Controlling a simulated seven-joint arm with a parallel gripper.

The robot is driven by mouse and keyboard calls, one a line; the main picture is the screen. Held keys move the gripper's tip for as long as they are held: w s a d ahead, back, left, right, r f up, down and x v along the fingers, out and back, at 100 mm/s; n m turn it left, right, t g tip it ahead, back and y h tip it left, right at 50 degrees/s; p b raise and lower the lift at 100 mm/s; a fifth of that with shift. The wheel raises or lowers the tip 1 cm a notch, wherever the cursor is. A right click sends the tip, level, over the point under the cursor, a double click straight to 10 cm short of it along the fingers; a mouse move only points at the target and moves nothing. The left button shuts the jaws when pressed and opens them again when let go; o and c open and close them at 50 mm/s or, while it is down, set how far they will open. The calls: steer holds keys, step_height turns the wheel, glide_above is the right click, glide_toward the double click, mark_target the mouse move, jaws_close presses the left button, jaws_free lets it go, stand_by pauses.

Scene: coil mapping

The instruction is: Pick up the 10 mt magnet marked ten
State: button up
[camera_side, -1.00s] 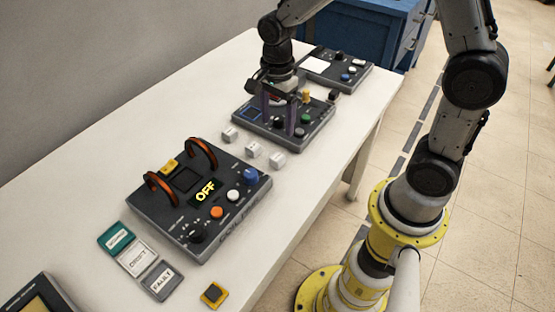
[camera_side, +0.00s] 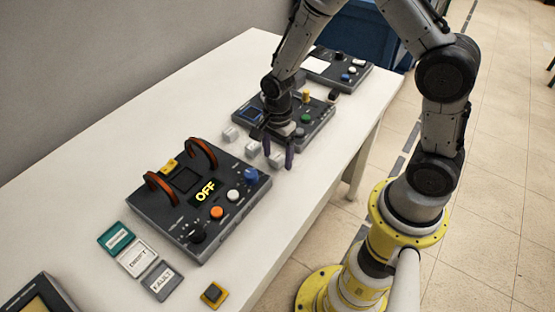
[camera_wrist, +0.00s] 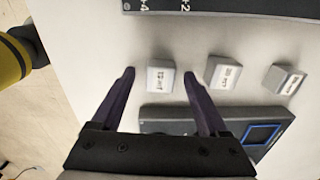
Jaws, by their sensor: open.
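Three small white blocks stand in a row on the white table. The block with a label that seems to read 10 mT (camera_wrist: 163,80) is the left one in the wrist view. In the side view it is the nearest-right block (camera_side: 276,161), partly hidden by the fingers. The middle block (camera_wrist: 223,73) and the third block (camera_wrist: 284,79) stand to its right in the wrist view; their labels are small and blurred. My gripper (camera_wrist: 160,73) is open and points down, with one purple finger on each side of the left block. I cannot tell how far above the table the tips are.
A dark coil unit (camera_side: 151,203) with two orange coils and an OFF display stands in front of the blocks. A dark meter box (camera_side: 318,126) with knobs stands close behind them. Small tiles (camera_side: 137,257) lie further forward.

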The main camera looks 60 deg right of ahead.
jaws_close()
stand_by(0.4)
steer(key=shift+r, duration=0.15)
